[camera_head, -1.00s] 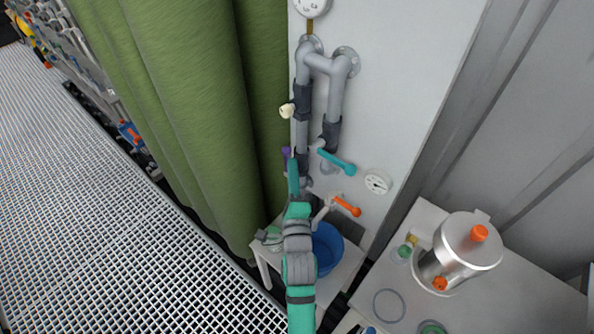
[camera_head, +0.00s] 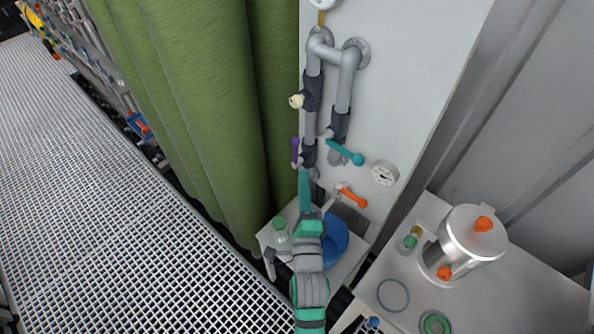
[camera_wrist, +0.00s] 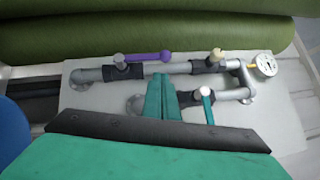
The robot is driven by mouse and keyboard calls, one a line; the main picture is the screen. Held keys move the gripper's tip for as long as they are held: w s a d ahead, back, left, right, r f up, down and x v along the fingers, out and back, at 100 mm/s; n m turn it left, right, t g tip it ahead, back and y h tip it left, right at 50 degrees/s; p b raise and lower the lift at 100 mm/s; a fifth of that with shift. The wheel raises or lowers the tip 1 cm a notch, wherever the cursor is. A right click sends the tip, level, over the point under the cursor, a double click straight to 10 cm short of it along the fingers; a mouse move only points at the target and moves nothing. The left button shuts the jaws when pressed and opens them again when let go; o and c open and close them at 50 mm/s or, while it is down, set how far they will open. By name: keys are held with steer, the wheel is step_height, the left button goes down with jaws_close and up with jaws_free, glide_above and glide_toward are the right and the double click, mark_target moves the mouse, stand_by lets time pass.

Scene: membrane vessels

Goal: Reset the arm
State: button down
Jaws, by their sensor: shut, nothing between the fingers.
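My gripper (camera_head: 304,174) is in front of the white panel (camera_head: 390,95), with its teal fingers pointing up the picture toward the grey pipework. In the wrist view my gripper (camera_wrist: 162,84) is shut and empty, its two teal fingers side by side. A purple valve handle (camera_head: 295,150) is just above the fingertips in the head view; it also shows in the wrist view (camera_wrist: 148,57). A teal valve handle (camera_head: 345,152) is to the right of the fingers. I cannot tell whether the fingertips touch the pipe.
A blue bucket (camera_head: 337,240) stands on a white stand behind my arm. A steel vessel (camera_head: 468,245) stands on the right bench. A green curtain (camera_head: 195,110) hangs left; the grating floor is clear.

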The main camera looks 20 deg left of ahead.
steer(key=shift+r+v, duration=0.1)
steer(key=shift+v, duration=0.55)
steer(key=shift+r+v, duration=0.15)
steer(key=shift+v, duration=0.5)
steer(key=shift+s, duration=0.1)
steer(key=s+d+f+n+h, duration=0.3)
steer(key=s+d+f+n, duration=0.1)
steer(key=s+d+f, duration=0.3)
steer(key=s+d+f+n+g+h, duration=0.1)
steer(key=s+d+f+n+h, duration=0.1)
steer(key=s, duration=0.9)
steer(key=s+d+f+n+g+h, duration=0.1)
steer(key=s+d+f+n+h, duration=0.2)
steer(key=s+d+n, duration=0.4)
steer(key=s+n+h, duration=0.1)
steer(key=s, duration=0.3)
steer(key=shift+s+d+n+g, duration=0.3)
steer(key=shift+d, duration=0.05)
